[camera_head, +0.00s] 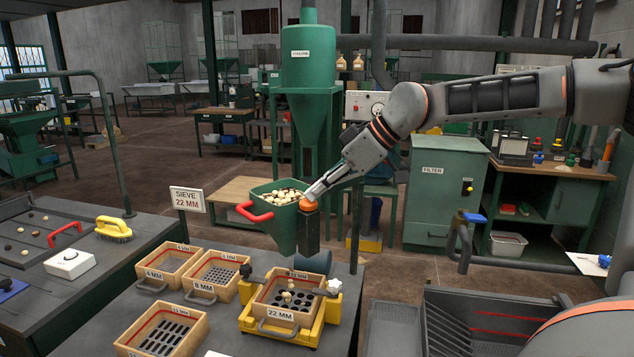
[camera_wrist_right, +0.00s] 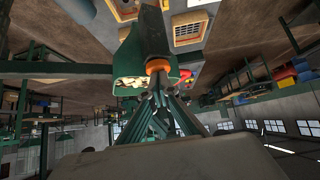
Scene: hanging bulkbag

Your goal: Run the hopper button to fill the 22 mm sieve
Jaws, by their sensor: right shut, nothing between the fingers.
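The green hopper (camera_head: 283,236) stands behind the sieve bench, heaped with pale round pieces (camera_head: 278,197), with a red handle on its left. The orange hopper button (camera_head: 309,204) tops a dark post beside it; it also shows in the right wrist view (camera_wrist_right: 157,66). My right gripper (camera_head: 311,194) is shut and empty, its fingertips at the button and seemingly touching it. The 22 mm sieve (camera_head: 259,308), a wooden box with a holed floor, sits in a yellow frame (camera_head: 318,331) below the hopper. A few pale pieces (camera_head: 287,297) show in or over it. My left gripper is out of view.
Wooden sieves marked 6 mm (camera_head: 158,273) and 8 mm (camera_head: 196,282) and a slotted sieve (camera_head: 190,348) stand left of the yellow frame. A "SIEVE 22 MM" sign (camera_head: 187,199) stands behind them. A dark ribbed bin (camera_head: 475,325) is at lower right.

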